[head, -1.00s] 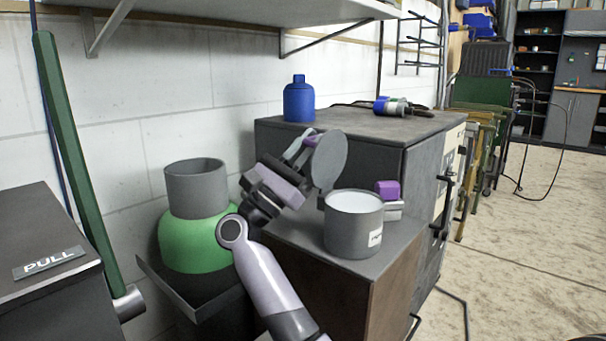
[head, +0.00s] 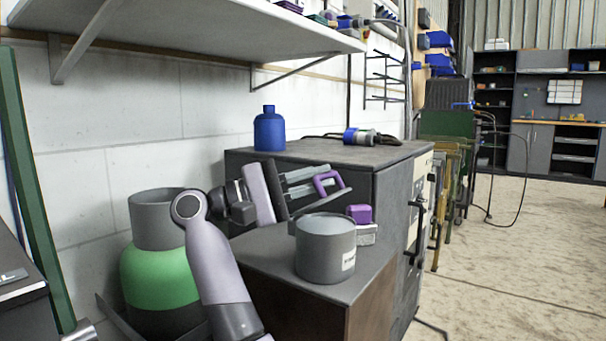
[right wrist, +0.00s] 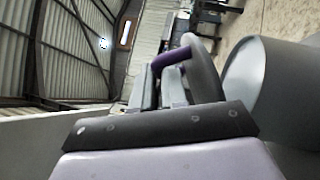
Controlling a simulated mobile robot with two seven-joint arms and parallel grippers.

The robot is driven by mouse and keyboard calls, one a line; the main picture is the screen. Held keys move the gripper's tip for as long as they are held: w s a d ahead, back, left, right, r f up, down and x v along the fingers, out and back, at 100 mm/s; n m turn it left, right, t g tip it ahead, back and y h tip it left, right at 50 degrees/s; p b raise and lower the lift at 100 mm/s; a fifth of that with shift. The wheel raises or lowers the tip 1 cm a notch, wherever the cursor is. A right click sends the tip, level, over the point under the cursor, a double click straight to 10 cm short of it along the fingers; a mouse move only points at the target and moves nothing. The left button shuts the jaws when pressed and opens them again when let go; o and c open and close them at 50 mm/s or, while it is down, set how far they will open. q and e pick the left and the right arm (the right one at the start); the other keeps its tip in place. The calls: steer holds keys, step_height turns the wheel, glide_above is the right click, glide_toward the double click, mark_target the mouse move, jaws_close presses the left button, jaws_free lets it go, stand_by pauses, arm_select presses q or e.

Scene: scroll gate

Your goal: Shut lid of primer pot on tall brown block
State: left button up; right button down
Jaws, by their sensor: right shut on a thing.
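The grey primer pot (head: 325,255), with a white label, stands upright on the tall brown block (head: 372,302). Its grey lid (head: 318,198) shows nearly edge-on above the pot, tilted up to the right and apart from the rim on that side. The lid's purple handle (head: 327,182) is between the fingers of my right gripper (head: 322,180), which is shut on it. The right wrist view shows the handle (right wrist: 172,58), the lid (right wrist: 206,68) and the pot (right wrist: 270,90) beside it. My left gripper is not in view.
A purple block (head: 359,214) sits on a pale grey piece (head: 366,235) just behind the pot. A green and grey container (head: 160,278) stands left of my right arm. A dark cabinet (head: 390,190) behind bears a blue bottle (head: 269,130). A shelf (head: 180,30) overhangs.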

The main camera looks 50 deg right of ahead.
steer(key=s+m+y, duration=0.1)
steer(key=s+f+m+t+y, duration=0.1)
steer(key=m, duration=0.1)
steer(key=shift+d+f, duration=0.1)
steer(key=shift+f, duration=0.05)
steer(key=shift+s+f+m+t+y, duration=0.65)
steer(key=shift+f+m+y, duration=0.25)
steer(key=shift+m, duration=0.1)
steer(key=shift+f, duration=0.1)
steer(key=c, duration=1.4)
jaws_free()
steer(key=shift+s, duration=0.1)
steer(key=shift+c, duration=0.2)
steer(key=shift+s+d, duration=0.1)
